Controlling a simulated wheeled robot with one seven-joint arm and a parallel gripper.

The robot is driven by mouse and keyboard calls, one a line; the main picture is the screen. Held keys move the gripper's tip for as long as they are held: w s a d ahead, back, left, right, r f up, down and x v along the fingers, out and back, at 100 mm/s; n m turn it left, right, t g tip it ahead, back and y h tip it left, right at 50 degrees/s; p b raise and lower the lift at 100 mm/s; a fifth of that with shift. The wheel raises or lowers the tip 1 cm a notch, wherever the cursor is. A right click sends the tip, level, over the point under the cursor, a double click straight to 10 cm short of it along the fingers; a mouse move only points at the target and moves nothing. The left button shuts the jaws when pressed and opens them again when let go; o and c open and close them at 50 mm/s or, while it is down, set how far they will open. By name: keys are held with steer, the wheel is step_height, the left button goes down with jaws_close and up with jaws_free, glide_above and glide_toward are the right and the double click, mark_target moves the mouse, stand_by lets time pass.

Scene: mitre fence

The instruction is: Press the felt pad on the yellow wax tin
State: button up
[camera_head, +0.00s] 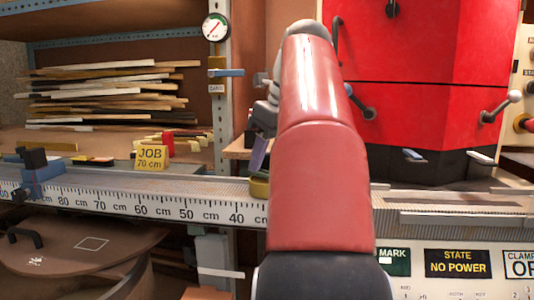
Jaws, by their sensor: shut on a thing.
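My gripper (263,125) shows only in part, left of my red arm, which covers the rest of it. A purple piece (259,153), which looks like the felt pad, hangs tilted just below the gripper, and the gripper is shut on it. The yellow wax tin (259,187) sits on the ruled fence ledge near the 35–40 cm marks. My arm hides its right side. The purple piece is above the tin with a small gap between them in this view.
A yellow JOB 70 cm sign (151,158) stands on the ledge to the left, with a blue-black stop block (38,172) farther left. Wood strips (110,95) are stacked behind. A red machine (425,80) with levers fills the right. The ledge between sign and tin looks clear.

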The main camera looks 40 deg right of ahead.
mark_target(267, 153)
steer(key=shift+f, duration=0.55)
stand_by(0.9)
step_height(267, 153, up, 3)
steer(key=p, duration=0.3)
steer(key=shift+r, duration=1.8)
